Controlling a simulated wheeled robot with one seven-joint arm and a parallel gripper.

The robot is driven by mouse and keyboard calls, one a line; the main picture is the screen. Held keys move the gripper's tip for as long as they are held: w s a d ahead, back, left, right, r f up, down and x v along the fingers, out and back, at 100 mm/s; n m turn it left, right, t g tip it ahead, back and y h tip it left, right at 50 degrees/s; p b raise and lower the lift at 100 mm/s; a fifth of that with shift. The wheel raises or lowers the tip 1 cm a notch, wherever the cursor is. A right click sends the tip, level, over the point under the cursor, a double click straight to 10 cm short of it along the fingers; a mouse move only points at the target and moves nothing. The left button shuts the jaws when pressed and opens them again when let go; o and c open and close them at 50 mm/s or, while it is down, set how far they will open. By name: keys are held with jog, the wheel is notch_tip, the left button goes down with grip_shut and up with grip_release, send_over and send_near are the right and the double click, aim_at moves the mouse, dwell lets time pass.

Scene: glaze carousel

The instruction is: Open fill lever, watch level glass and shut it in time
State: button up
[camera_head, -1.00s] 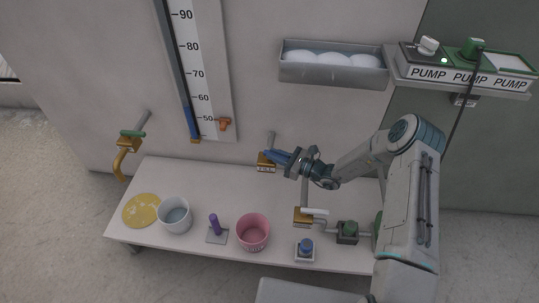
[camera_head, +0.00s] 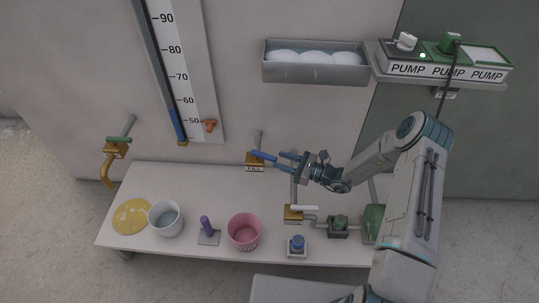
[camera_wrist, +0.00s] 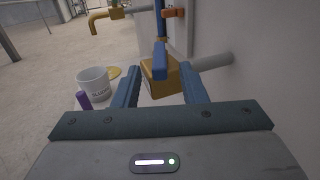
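The fill lever is a blue handle (camera_head: 264,156) on a brass valve marked FILL (camera_head: 255,165) on the wall; the handle points right, toward my gripper. My gripper (camera_head: 283,160) is open, with its blue fingers apart just right of the handle's end. In the wrist view the handle (camera_wrist: 160,62) stands ahead, between the open fingers (camera_wrist: 160,85), not gripped. The level glass (camera_head: 162,85) is a tall tube beside a numbered scale (camera_head: 183,60). Its blue liquid (camera_head: 174,125) stands between 50 and 60. An orange marker (camera_head: 210,126) sits just below 50.
The bench holds a yellow disc (camera_head: 132,215), a white pot (camera_head: 165,230), a purple handle (camera_head: 206,224), a pink pot (camera_head: 244,238), a blue button (camera_head: 297,242) and a green knob (camera_head: 339,222). A wall tray (camera_head: 315,76) and pump shelf (camera_head: 440,72) hang above.

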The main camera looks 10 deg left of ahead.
jog(key=v, duration=0.6)
dwell(7.4)
